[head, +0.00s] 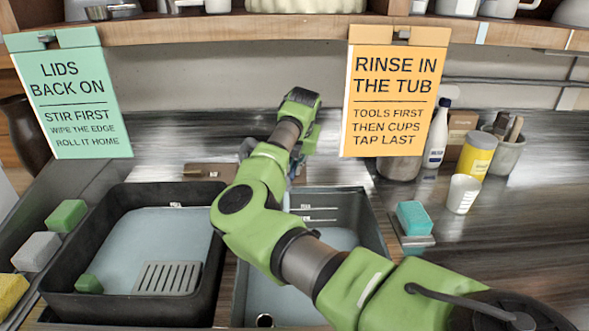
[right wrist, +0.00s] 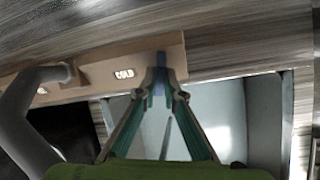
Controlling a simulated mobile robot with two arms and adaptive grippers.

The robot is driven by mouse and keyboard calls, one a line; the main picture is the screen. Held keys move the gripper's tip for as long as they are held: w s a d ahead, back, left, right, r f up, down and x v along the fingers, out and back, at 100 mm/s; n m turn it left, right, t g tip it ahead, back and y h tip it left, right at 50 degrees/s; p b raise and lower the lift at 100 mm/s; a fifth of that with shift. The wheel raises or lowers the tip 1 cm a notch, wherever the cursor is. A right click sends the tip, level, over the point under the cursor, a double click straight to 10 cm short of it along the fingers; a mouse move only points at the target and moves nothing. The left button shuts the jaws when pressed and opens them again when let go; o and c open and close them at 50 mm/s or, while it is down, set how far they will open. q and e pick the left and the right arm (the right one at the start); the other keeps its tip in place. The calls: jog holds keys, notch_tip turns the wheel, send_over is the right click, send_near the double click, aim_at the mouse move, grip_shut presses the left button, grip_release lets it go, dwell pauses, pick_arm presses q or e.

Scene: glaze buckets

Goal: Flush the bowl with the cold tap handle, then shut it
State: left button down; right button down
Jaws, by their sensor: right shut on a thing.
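In the right wrist view, the fingertips of my right gripper (right wrist: 161,92) are closed on the blue cold tap handle (right wrist: 161,66), beside a "COLD" label on a brown board (right wrist: 96,80). The curved grey spout (right wrist: 28,100) is at the left. A thin grey streak shows below the fingers; I cannot tell whether it is water. In the head view, my right arm crosses the grey sink bowl (head: 375,225) and hides the handle and spout. The bowl holds a pale blue surface, with a round fitting near its front. My left gripper is not in view.
A black tub (head: 215,290) with a grate and green block is left of the bowl. Sponges lie farther left. A teal sponge (head: 413,217), white cup (head: 462,194) and bottles stand right. Two signs hang from the shelf (head: 230,27) above.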

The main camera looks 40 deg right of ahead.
jog(key=shift+w+f+n+b, duration=0.1)
jog(key=shift+f+n+b, duration=0.2)
jog(key=shift+n+b, duration=0.7)
jog(key=shift+a+r+n+h+b, duration=0.1)
jog(key=shift+r+n+h+b, duration=0.1)
jog(key=shift+n+h+b, duration=0.3)
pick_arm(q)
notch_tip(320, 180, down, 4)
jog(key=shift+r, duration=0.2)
pick_arm(e)
jog(key=shift+r, duration=0.1)
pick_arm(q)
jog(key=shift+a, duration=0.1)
pick_arm(e)
jog(key=c, duration=2.1)
grip_release()
jog(key=shift+g+y, duration=0.3)
jog(key=shift+c, duration=0.2)
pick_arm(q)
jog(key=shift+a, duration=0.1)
pick_arm(e)
jog(key=v, duration=1.2)
